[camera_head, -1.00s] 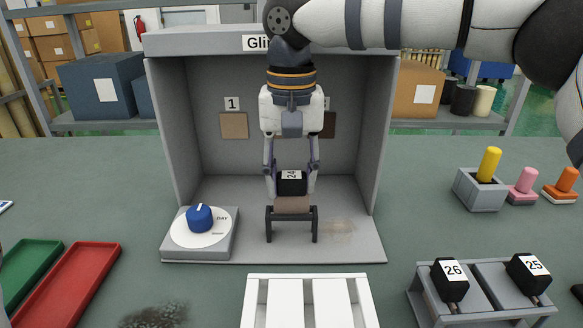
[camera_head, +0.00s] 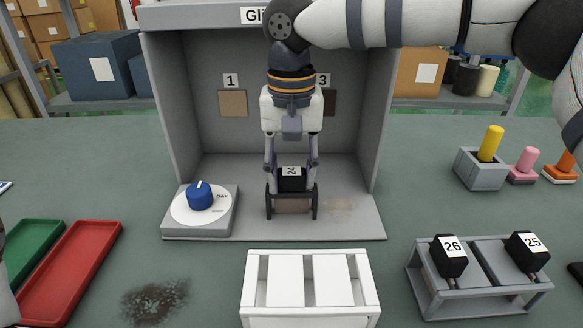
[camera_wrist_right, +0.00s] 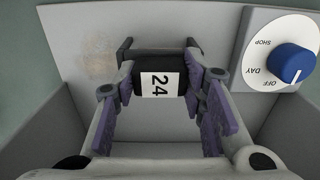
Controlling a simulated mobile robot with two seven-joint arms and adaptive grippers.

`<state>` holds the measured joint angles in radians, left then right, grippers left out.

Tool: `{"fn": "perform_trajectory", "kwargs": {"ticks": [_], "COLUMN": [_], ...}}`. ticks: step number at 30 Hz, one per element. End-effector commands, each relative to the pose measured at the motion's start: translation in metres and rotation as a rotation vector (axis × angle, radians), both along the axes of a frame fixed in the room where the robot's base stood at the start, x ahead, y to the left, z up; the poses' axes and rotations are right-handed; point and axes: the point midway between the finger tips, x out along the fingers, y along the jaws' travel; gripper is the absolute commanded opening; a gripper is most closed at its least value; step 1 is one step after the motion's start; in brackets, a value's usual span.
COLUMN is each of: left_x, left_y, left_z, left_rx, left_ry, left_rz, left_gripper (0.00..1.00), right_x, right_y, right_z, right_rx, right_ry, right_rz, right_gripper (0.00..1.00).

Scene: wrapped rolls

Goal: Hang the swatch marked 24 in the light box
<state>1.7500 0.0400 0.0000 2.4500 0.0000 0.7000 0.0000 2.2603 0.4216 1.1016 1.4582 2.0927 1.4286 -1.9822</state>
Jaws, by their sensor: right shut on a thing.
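The swatch marked 24 has a black block (camera_head: 291,184) with a white label and a brown piece (camera_head: 292,206) below it. My right gripper (camera_head: 292,177) points down inside the grey light box (camera_head: 180,120) and is shut on the block. The block is at the top of a small dark two-post stand (camera_head: 269,206), with the brown piece between the posts. I cannot tell whether the block rests on the stand. In the right wrist view, the label (camera_wrist_right: 158,85) shows between the fingers. The left gripper is not in view.
A blue dial (camera_head: 200,196) sits at the box's front left. A white rack (camera_head: 310,257) stands in front. Swatches 26 (camera_head: 449,257) and 25 (camera_head: 527,251) sit in a grey rack at right.

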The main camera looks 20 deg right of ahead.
Motion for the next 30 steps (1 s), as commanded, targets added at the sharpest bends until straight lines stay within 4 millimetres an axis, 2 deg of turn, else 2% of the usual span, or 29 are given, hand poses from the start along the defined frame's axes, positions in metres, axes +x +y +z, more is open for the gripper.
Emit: {"fn": "perform_trajectory", "kwargs": {"ticks": [2, 3, 6, 14, 17, 20, 24, 30], "left_x": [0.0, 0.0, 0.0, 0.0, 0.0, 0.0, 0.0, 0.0], "left_y": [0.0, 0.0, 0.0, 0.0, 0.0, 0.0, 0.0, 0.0], "left_z": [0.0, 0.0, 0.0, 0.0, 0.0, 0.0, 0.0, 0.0], "left_rx": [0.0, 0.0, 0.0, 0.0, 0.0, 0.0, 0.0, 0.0], "left_ry": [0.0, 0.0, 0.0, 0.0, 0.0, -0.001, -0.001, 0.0], "left_rz": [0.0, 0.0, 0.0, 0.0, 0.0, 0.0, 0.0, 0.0], "left_gripper": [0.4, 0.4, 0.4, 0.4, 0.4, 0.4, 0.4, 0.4], "right_x": [0.0, 0.0, 0.0, 0.0, 0.001, 0.001, 0.001, 0.001], "right_y": [0.0, 0.0, 0.0, 0.0, 0.0, 0.0, 0.001, 0.0], "right_z": [0.0, 0.0, 0.0, 0.001, 0.009, 0.031, 0.071, 0.11], "right_rx": [0.0, 0.0, 0.0, 0.0, 0.001, 0.002, 0.002, -0.001], "right_ry": [-0.001, -0.001, -0.001, -0.001, -0.003, -0.005, -0.006, -0.003], "right_rz": [0.0, 0.0, 0.0, 0.0, -0.001, -0.002, -0.001, -0.001], "right_gripper": [0.1, 0.42, 0.61, 0.61, 0.61, 0.61, 0.61, 0.61]}}
